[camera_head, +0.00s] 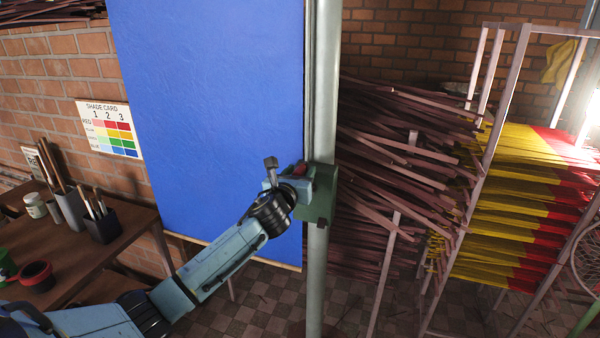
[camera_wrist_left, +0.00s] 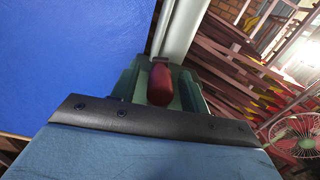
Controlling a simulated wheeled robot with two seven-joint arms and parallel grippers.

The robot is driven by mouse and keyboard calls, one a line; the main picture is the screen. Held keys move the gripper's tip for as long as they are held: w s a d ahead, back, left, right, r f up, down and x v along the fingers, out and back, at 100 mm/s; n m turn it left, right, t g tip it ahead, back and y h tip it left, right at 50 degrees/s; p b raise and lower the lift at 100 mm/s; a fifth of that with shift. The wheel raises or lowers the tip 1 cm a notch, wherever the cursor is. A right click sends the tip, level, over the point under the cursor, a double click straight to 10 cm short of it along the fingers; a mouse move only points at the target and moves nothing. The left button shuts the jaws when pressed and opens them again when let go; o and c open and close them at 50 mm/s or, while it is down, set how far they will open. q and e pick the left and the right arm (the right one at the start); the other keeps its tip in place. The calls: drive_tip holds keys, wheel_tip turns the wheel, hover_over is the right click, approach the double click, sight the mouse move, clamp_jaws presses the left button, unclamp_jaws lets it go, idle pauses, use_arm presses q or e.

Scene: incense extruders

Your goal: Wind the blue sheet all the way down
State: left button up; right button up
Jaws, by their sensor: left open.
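The blue sheet (camera_head: 215,100) hangs flat in the head view. Its lower edge slants down to the right, below the level of the table top. A green crank box (camera_head: 328,192) is fixed to the pale post beside the sheet's right edge. Its red handle knob (camera_wrist_left: 160,84) points towards the left wrist camera. My left gripper (camera_head: 303,174) is open at the box, right by the knob. Its fingers hide part of the box in the head view, and I cannot tell whether they touch the knob. My right gripper is not in view.
The pale post (camera_head: 322,90) stands upright. Racks of brown sticks (camera_head: 390,170) and yellow-red sticks (camera_head: 510,210) fill the right. A table (camera_head: 110,245) with pots, brushes and a red bowl (camera_head: 37,276) is at left. A shade card (camera_head: 109,129) is on the brick wall.

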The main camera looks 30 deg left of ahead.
use_arm(q)
drive_tip(key=shift+w, duration=0.25)
drive_tip(key=shift+c, duration=0.3)
clamp_jaws()
drive_tip(key=shift+w+d+r+m+p, duration=0.1)
drive_tip(key=shift+d+r+m+p, duration=0.25)
drive_tip(key=shift+m+p, duration=0.6)
drive_tip(key=shift+d+m+p, duration=0.25)
drive_tip(key=shift+p, duration=0.2)
drive_tip(key=shift+w+d+f, duration=0.1)
drive_tip(key=shift+f, duration=0.1)
